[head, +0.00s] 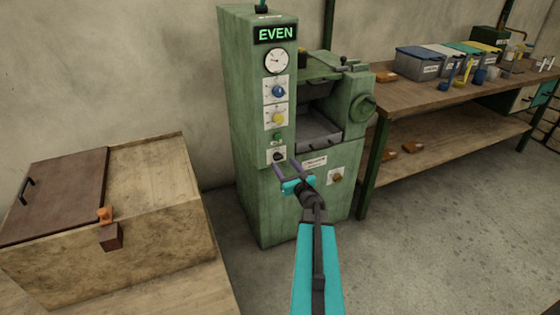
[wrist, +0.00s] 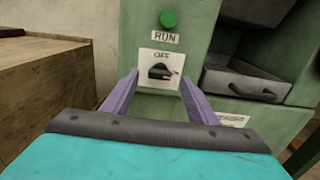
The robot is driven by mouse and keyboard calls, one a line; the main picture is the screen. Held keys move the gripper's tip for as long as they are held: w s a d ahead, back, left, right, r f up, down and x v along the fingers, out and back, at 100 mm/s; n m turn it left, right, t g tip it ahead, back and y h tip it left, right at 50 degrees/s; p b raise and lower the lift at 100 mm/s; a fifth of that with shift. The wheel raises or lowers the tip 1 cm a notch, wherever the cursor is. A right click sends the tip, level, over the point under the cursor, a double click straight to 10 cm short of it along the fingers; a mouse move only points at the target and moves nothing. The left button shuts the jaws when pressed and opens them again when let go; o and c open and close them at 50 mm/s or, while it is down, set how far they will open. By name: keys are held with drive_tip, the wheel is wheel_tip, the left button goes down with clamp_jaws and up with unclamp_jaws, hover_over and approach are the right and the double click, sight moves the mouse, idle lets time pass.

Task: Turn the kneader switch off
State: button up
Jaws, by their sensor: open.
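The green kneader (head: 245,130) stands against the wall with a lit display reading EVEN. Its black switch (head: 278,157) sits on a white plate low on the control column. In the wrist view the switch (wrist: 160,71) shows below the word OFF, under a green lamp (wrist: 169,18) labelled RUN. The knob appears to point sideways to the right, away from OFF. My gripper (head: 284,168) is open and empty in front of the switch. In the wrist view its purple fingers (wrist: 160,82) lie either side of the switch plate; contact cannot be told.
A blue knob (head: 278,91) and a yellow knob (head: 278,118) sit above the switch. A brown knob (head: 337,177) is at lower right. A wooden chest (head: 110,265) stands left; a workbench (head: 420,95) with bins stands right. The floor at right is clear.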

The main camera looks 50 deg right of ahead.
sight(279, 159)
drive_tip(key=shift+x, duration=2.1)
drive_tip(key=c, duration=0.9)
drive_tip(key=shift+a, duration=0.25)
drive_tip(key=shift+c, duration=0.8)
drive_tip(key=shift+d, duration=0.15)
